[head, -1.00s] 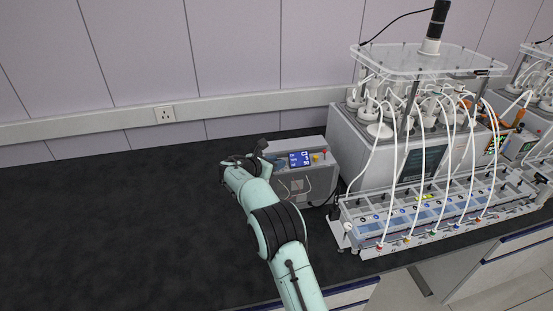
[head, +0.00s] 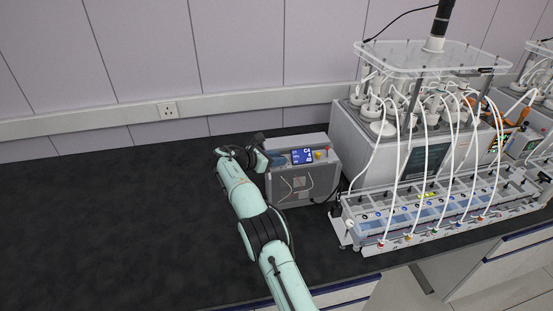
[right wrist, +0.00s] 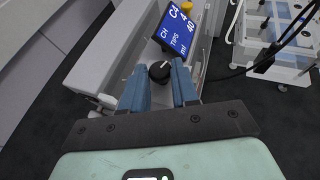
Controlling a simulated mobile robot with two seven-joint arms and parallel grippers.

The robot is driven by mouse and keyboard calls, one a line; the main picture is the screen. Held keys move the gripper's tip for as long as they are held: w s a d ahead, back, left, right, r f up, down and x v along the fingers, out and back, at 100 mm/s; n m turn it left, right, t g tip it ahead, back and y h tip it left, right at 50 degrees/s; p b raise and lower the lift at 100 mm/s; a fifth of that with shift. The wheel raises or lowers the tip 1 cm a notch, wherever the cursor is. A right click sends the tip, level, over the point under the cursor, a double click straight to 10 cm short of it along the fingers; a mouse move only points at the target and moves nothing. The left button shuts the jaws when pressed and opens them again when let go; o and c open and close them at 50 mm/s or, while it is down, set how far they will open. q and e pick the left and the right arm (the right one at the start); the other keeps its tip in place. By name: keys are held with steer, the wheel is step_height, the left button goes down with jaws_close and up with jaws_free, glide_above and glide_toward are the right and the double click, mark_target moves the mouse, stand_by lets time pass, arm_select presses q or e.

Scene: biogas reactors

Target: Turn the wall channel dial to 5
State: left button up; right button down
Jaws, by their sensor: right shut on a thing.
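A grey control box (head: 302,188) stands on the dark bench, with a small blue display (head: 302,156) on its sloped panel. In the right wrist view the display (right wrist: 176,30) reads C4 beside CH. The dial (right wrist: 159,70) is a round black knob with a pale mark, below the display. My right gripper (right wrist: 160,78) has its two blue fingers on either side of the knob and is shut on it. In the head view my right gripper (head: 274,159) is at the left end of the panel and hides the dial. My left gripper is not in view.
A yellow knob (head: 317,155) and a red button sit right of the display. A reactor rig (head: 415,150) with white tubes stands to the right, close to the box. The bench (head: 110,220) is clear to the left. A wall socket (head: 167,110) is behind.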

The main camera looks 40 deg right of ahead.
steer(key=shift+r, duration=0.1)
steer(key=c, duration=1.2)
jaws_free()
steer(key=v, duration=1.3)
steer(key=shift+a, duration=0.2)
steer(key=shift+o, duration=0.4)
